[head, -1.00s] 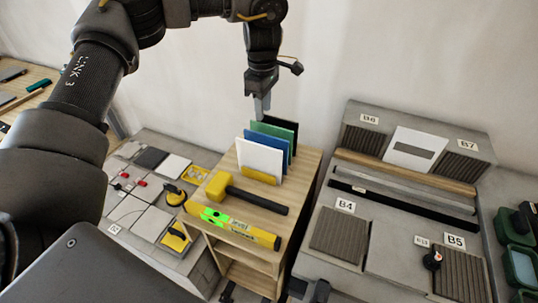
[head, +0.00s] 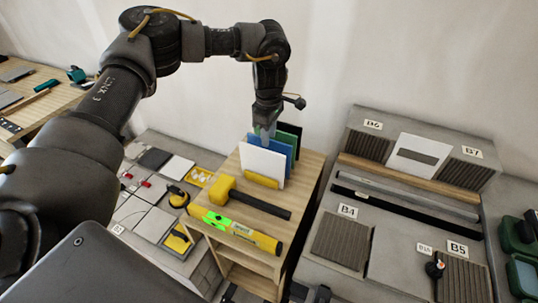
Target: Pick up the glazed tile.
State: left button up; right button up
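Several upright tiles stand one behind another in a yellow rack (head: 262,181) on the wooden cabinet: a white tile (head: 262,162) in front, then a blue tile (head: 285,146), a green tile (head: 291,139) and a dark tile at the back. I cannot tell by surface which one is glazed. My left gripper (head: 264,132) points down at the top edges of the white and blue tiles. Its fingertips overlap these edges, and their gap is not clear. I cannot tell whether it touches or grips a tile. My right gripper is not in view.
A yellow-headed mallet (head: 222,188) and a yellow-green level (head: 235,230) lie in front of the rack on the cabinet (head: 298,205). A grey bench with labelled pads (head: 342,240) stands right. A tiled slab (head: 150,222) with tools lies left. The wall is close behind.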

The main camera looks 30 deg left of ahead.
pick_arm(q)
notch_tip(320, 180, down, 4)
jog(key=shift+w+r+p, duration=0.1)
jog(key=shift+r+p, duration=0.15)
jog(key=shift+p, duration=0.15)
grip_shut()
